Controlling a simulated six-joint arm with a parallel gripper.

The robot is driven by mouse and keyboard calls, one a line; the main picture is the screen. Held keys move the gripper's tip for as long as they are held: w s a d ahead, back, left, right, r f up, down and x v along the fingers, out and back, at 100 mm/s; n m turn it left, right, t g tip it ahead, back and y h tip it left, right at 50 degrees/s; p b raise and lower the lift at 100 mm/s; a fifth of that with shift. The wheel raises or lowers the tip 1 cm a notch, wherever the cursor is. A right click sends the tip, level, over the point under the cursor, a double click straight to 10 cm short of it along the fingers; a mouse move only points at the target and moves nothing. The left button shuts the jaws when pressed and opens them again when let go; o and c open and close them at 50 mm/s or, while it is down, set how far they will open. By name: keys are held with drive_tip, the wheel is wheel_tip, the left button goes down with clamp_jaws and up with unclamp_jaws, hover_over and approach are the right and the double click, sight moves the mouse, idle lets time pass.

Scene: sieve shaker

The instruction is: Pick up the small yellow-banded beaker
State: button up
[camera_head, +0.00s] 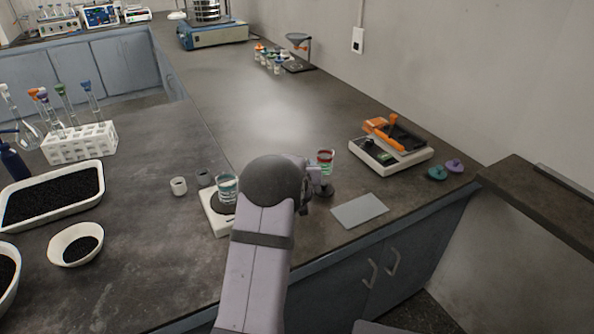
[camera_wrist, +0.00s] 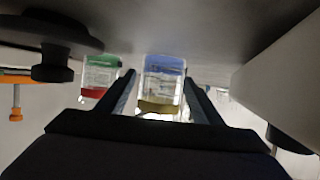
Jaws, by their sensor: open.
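The small yellow-banded beaker (camera_wrist: 161,82) shows in the wrist view, clear glass with a yellow band and a blue part. The wrist picture looks upside down, with the bench at the top. My gripper (camera_wrist: 160,84) is open, with one dark finger on each side of this beaker in the picture. I cannot tell how deep it sits between the fingers, or whether they touch it. In the head view my arm hides this beaker and my fingers.
A red-and-green-banded beaker (camera_wrist: 98,78) stands close to the left finger in the wrist view; it also shows in the head view (camera_head: 326,158). A white scale (camera_head: 216,222) carries a teal-banded beaker (camera_head: 227,187). A grey plate (camera_head: 359,210) lies to the right.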

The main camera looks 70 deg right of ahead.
drive_tip(key=shift+x, duration=1)
drive_tip(key=c, duration=1.2)
drive_tip(key=shift+o, duration=0.2)
drive_tip(key=shift+r, duration=0.25)
wheel_tip(320, 180, up, 10)
drive_tip(key=p, duration=0.1)
drive_tip(key=shift+f+p, duration=0.2)
drive_tip(key=shift+p, duration=0.15)
